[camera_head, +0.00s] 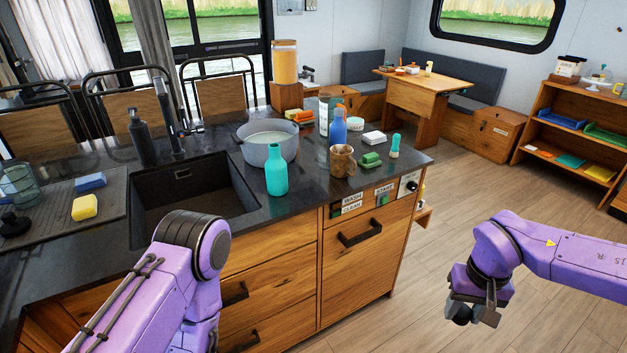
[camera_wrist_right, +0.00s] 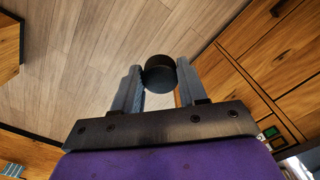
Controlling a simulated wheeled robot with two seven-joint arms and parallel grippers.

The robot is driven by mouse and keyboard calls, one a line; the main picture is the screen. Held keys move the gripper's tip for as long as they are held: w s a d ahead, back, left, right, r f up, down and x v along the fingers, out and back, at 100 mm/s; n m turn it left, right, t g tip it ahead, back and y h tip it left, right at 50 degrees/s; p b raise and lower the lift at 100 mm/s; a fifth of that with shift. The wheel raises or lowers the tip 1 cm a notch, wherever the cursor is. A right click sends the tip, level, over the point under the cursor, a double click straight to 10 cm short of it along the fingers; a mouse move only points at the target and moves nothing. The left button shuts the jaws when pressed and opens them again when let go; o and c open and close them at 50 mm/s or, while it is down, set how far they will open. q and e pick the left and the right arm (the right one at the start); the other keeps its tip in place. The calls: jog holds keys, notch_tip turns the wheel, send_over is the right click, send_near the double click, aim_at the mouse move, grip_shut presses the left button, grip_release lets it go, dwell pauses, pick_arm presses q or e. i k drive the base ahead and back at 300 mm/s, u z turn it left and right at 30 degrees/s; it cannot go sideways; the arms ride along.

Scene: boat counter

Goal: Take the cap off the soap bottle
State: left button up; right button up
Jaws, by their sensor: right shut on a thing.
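A teal bottle (camera_head: 277,172), likely the soap bottle, stands upright near the front edge of the dark counter. Its narrow neck shows no separate cap on top. My right gripper (camera_head: 472,312) is off to the right of the counter, over the floor and well apart from the bottle. It is shut on a black round cap (camera_wrist_right: 160,74), held between the fingertips; the cap also shows as a dark knob in the head view (camera_head: 461,314). My left arm comes in at the bottom left, and its gripper is not in view.
A grey pot (camera_head: 267,141), a brown mug (camera_head: 342,162), a blue bottle with an orange top (camera_head: 338,128) and a green sponge (camera_head: 371,160) stand close around the teal bottle. The sink (camera_head: 190,187) lies to its left. The floor (camera_head: 440,215) on the right is clear.

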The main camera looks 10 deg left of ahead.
aim_at(276, 167)
jog(key=u, duration=0.8)
jog(key=i, duration=0.4)
